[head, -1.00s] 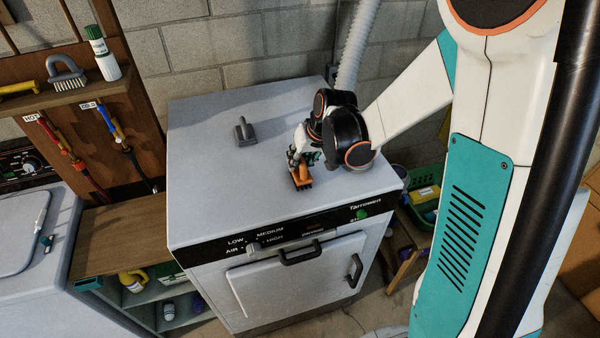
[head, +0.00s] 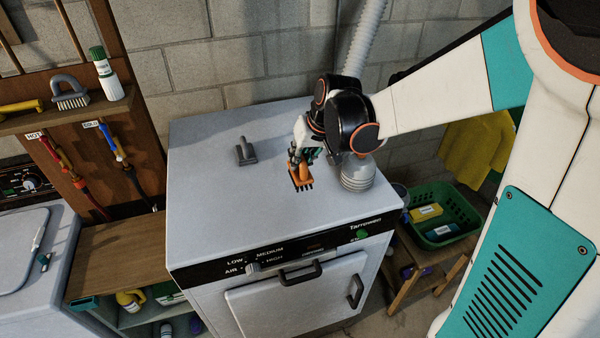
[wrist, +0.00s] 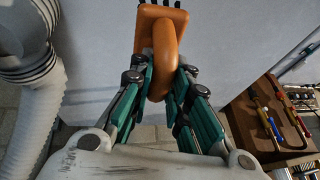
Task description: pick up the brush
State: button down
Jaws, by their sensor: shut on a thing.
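The orange brush (head: 301,179) with dark bristles is at my gripper (head: 303,157), over the dryer's light top, right of its middle. In the wrist view the brush (wrist: 160,40) has its rounded orange handle between the green-padded fingers of my gripper (wrist: 163,82). The fingers are shut on that handle. The bristles point away from the gripper. I cannot tell whether the bristles touch the dryer top or hang just above it.
A dark grey nozzle-like tool (head: 245,152) stands left on the dryer top (head: 215,205). A white ribbed hose (head: 359,172) stands right of my gripper. A green basket (head: 440,215) is farther right. A grey-handled brush (head: 70,92) sits on the wall shelf.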

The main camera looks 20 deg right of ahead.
notch_tip(320, 180, up, 12)
jog(key=shift+r, duration=0.2)
jog(key=shift+s+f, duration=0.1)
dwell(0.4)
